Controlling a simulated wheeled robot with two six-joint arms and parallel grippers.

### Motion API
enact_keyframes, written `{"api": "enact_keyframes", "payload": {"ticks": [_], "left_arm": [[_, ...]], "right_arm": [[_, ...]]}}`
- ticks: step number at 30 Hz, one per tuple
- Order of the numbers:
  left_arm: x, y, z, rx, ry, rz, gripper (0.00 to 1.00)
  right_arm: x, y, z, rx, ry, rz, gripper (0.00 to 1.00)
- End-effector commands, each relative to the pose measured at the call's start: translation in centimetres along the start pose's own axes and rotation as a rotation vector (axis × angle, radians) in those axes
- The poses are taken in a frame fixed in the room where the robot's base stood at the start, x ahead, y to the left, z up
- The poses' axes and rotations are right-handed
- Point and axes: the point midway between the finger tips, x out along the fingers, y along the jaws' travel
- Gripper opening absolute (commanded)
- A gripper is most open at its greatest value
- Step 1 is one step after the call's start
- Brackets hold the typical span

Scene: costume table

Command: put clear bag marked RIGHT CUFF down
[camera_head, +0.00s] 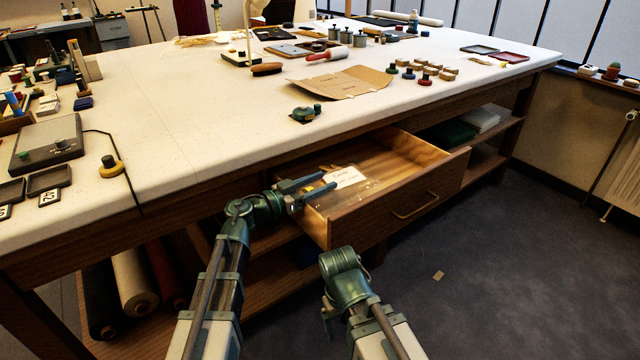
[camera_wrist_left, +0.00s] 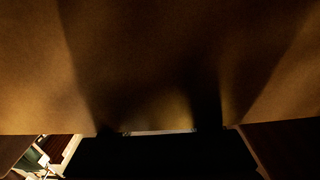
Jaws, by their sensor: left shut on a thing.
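The clear bag shows mainly by its white label (camera_head: 344,177), inside the open drawer (camera_head: 415,207) at its left side. The writing on the label is too small to read, and the bag's clear edges are hard to make out. My left gripper (camera_head: 326,186) reaches over the drawer's left wall and is shut on the bag. In the left wrist view a thin pale strip (camera_wrist_left: 160,132) shows at the fingertips, with a brown surface filling most of the picture. My right arm is folded low in front of the drawer, and its gripper fingers do not show.
The wooden drawer has bare room to the right of the label. Above it, the white tabletop (camera_head: 180,120) holds a brown paper folder (camera_head: 342,82), a dark green tool (camera_head: 304,114) and several stamps. Fabric rolls (camera_head: 132,280) lie under the table at left.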

Motion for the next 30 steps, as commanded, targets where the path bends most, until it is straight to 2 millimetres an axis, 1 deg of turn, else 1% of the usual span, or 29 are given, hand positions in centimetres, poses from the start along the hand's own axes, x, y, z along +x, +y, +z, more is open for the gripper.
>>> {"api": "enact_keyframes", "payload": {"ticks": [1, 4, 5, 9, 10, 14, 17, 18, 24, 30], "left_arm": [[-0.1, 0.0, 0.7, 0.006, -0.012, 0.000, 0.00], [-0.1, 0.0, 0.7, 0.007, -0.014, 0.000, 0.00], [-0.1, 0.0, 0.7, 0.007, -0.014, 0.000, 0.59], [-0.1, 0.0, 0.8, 0.006, -0.014, -0.001, 0.84], [-0.1, 0.0, 0.8, 0.006, -0.014, -0.001, 0.87], [-0.2, 0.0, 0.1, 0.005, -0.015, -0.002, 0.87], [-0.2, 0.0, -1.1, 0.005, -0.014, -0.002, 0.87], [-1.4, 0.1, -0.5, 0.005, -0.014, -0.005, 0.87], [-6.0, 0.1, -0.6, 0.005, -0.011, -0.006, 0.87], [-9.6, 0.1, -0.7, 0.005, -0.010, -0.003, 0.87]], "right_arm": [[0.5, 0.0, 0.0, 0.000, 0.000, 0.000, 0.86], [0.4, 0.0, 0.0, 0.000, 0.000, 0.001, 0.86], [0.4, 0.0, 0.0, 0.000, 0.000, 0.001, 0.86], [0.5, 0.0, 0.0, 0.000, 0.000, 0.001, 0.86], [0.5, 0.0, 0.0, 0.000, 0.000, 0.001, 0.86], [-0.2, 0.0, 0.0, 0.000, 0.000, 0.000, 0.86], [-1.4, 0.1, 0.1, 0.001, 0.000, -0.002, 0.86], [-0.7, 0.0, 0.1, 0.001, 0.000, -0.002, 0.86], [-0.8, 0.0, 0.1, 0.001, 0.000, -0.002, 0.86], [-0.8, 0.1, 0.1, 0.001, 0.000, -0.002, 0.86]]}}
